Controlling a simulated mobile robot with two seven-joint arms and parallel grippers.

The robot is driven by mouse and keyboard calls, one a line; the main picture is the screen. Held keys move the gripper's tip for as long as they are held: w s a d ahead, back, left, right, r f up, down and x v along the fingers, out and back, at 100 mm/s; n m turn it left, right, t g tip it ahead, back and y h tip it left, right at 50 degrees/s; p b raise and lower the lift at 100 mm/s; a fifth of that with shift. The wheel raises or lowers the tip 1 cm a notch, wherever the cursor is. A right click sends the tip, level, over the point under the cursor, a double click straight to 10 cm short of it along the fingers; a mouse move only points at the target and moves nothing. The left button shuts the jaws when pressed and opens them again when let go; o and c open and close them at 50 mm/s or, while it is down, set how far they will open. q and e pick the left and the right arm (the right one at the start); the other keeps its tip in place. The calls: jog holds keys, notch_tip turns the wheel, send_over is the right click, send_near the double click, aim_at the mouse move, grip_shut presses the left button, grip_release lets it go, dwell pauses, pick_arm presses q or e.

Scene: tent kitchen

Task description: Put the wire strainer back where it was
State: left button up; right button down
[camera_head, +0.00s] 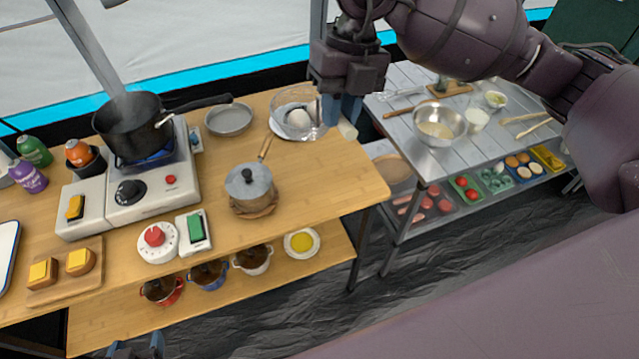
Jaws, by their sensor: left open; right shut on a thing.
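My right gripper (343,108) reaches in from the top right and is shut on the wire strainer. The wire strainer (318,104) is a see-through mesh bowl with a pale handle end sticking out beside my fingers. It shows over the right back part of the wooden table. A white round thing (299,118) shows in or behind the mesh; I cannot tell which. Whether the strainer touches anything below is unclear. My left gripper (137,348) shows only its tips at the bottom edge, low in front of the table; it is open.
A black pot (130,124) stands on the burner (155,180). A lidded saucepan (249,184) and a grey plate (229,118) stand on the wooden table (330,184). The metal table (395,128) at right holds a steel bowl (437,124). A gap separates the tables.

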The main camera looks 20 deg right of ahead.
aim_at(318, 117)
jog(key=w+d+x, duration=0.1)
jog(key=x, duration=0.8)
jog(key=w+d+f+x, duration=0.1)
jog(key=d+x, duration=0.1)
jog(key=x, duration=0.7)
jog(key=shift+w+d+f, duration=0.2)
jog(key=shift+w, duration=0.05)
jog(key=shift+f, duration=0.1)
jog(key=c, duration=1)
grip_release()
jog(key=shift+c, duration=0.2)
jog(key=v, duration=1.2)
jog(key=shift+b, duration=0.3)
